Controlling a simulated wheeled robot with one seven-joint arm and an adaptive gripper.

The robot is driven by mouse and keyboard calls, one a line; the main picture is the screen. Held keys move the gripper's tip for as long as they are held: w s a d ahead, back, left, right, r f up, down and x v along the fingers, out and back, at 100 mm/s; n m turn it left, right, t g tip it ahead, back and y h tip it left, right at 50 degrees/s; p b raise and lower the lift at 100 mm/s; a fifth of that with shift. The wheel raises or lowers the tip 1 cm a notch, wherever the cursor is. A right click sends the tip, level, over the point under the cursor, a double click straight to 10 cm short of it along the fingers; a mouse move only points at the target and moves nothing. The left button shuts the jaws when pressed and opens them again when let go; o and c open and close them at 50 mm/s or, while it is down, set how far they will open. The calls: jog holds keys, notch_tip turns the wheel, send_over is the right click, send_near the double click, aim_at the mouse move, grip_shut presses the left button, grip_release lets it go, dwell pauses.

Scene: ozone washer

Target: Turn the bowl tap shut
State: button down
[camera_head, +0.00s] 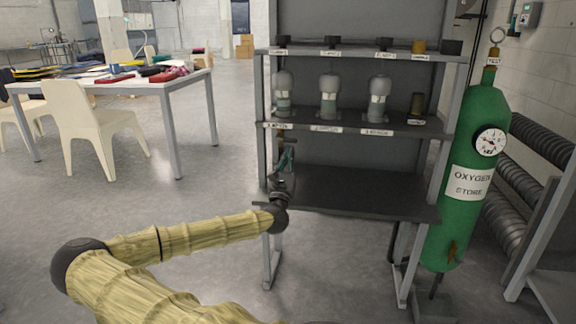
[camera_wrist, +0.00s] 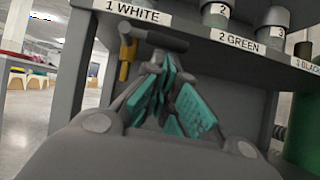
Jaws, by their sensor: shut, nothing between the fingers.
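A brass tap (camera_wrist: 127,62) with a dark bar handle (camera_wrist: 155,39) hangs under the shelf edge by the "1 WHITE" label in the wrist view. In the head view a small brass piece (camera_head: 281,134) shows there, just above my gripper (camera_head: 287,152). In the wrist view my gripper (camera_wrist: 167,62) has its teal-padded fingers together, with the tips just below the handle's right part. I cannot tell whether they touch it. Nothing is seen held. The frames do not confirm that this is the bowl tap.
The grey rack (camera_head: 360,190) carries several glass-and-grey vessels on its middle shelf; its lower shelf is bare. A green oxygen cylinder (camera_head: 468,160) with a gauge stands right of it. A white table (camera_head: 115,85) and chairs stand left. Floor between is clear.

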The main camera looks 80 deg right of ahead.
jog(key=shift+r, duration=0.15)
jog(key=shift+s+d+r+n+t, duration=0.1)
jog(key=shift+r+n+t, duration=0.15)
jog(key=shift+n+t, duration=0.25)
jog(key=shift+s+d+r+n+t, duration=0.1)
jog(key=shift+r+n+t, duration=0.1)
jog(key=shift+n+t, duration=0.25)
jog(key=f+v, duration=0.1)
jog(key=v, duration=0.5)
jog(key=w+d+f+b+v, duration=0.1)
jog(key=v, duration=0.6)
jog(key=shift+s+d+f, duration=0.25)
jog(key=shift+s+d, duration=0.05)
jog(key=shift+d, duration=0.05)
